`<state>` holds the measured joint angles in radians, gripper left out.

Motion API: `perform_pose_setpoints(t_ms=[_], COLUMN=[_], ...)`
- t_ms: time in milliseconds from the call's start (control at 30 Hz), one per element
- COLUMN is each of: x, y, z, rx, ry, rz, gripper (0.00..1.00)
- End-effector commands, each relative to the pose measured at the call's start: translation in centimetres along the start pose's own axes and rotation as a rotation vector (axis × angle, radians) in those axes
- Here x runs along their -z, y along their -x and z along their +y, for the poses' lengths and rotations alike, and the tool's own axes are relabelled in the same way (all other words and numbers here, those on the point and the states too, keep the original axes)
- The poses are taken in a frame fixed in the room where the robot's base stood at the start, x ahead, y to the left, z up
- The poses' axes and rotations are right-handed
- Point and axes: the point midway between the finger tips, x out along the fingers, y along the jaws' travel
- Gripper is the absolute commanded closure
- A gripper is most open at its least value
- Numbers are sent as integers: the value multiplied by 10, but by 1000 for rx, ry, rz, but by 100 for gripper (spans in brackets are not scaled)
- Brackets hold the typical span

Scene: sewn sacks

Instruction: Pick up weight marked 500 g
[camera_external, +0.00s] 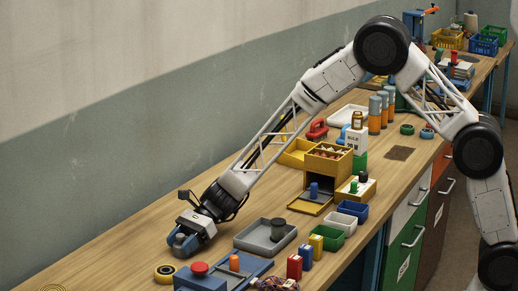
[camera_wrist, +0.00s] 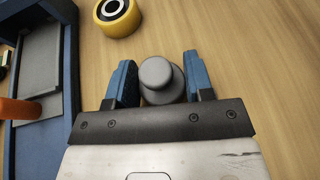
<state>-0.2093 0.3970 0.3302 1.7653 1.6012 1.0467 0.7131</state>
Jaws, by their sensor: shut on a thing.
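A grey knobbed weight (camera_wrist: 157,76) sits between the two blue fingers of my gripper (camera_wrist: 158,66) in the wrist view. My gripper is shut on it, with a finger at each side. No marking on this weight can be read. In the external view my gripper (camera_external: 183,243) is low over the wooden table at the lower left, and the held weight is largely hidden there. A dark weight-like piece (camera_external: 278,227) stands in the grey tray (camera_external: 250,240) to the right of my gripper.
A yellow wheel (camera_external: 165,272) lies close to my gripper, also in the wrist view (camera_wrist: 117,16). A blue fixture with a red button (camera_external: 200,269) is near it at the front. Boxes, bins and bottles fill the right side. The table behind my gripper is clear.

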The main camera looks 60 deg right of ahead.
Motion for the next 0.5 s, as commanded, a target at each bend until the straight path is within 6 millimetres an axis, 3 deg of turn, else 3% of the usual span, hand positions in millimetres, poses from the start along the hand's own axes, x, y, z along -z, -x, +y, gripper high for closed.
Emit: perform_pose_setpoints(t_ms=[500], x=[-32], y=[17], z=[6], rx=[0], ry=[0], rz=[0], gripper=[93])
